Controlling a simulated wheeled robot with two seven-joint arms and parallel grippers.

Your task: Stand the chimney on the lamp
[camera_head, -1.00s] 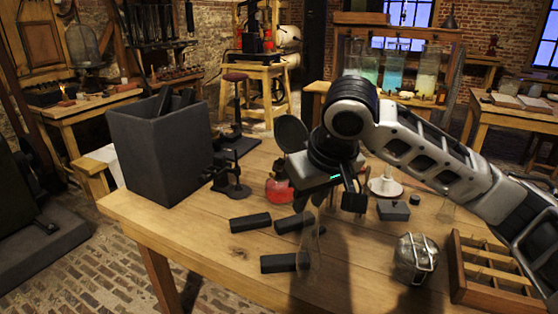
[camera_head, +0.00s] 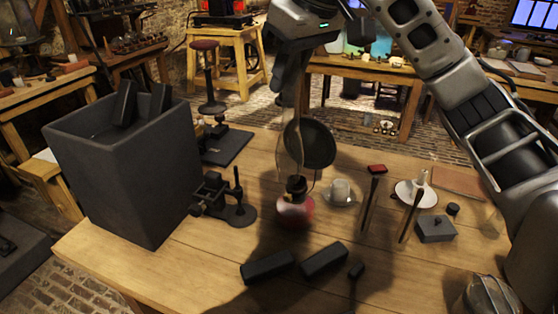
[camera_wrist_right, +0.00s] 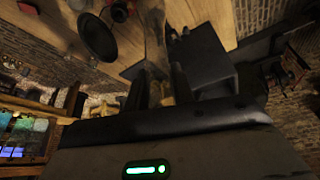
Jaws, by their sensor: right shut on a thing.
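My right gripper (camera_head: 290,98) is shut on the clear glass chimney (camera_head: 289,150) and holds it roughly upright over the lamp. The lamp (camera_head: 294,212) has a red body and a dark burner and stands on the table beside a round dark disc (camera_head: 316,143). The chimney's lower end shows close to the burner; I cannot tell whether they touch. My left gripper is not in view.
A tall dark box (camera_head: 125,175) stands at the left of the table (camera_head: 190,278), with a small black stand (camera_head: 228,205) near it.

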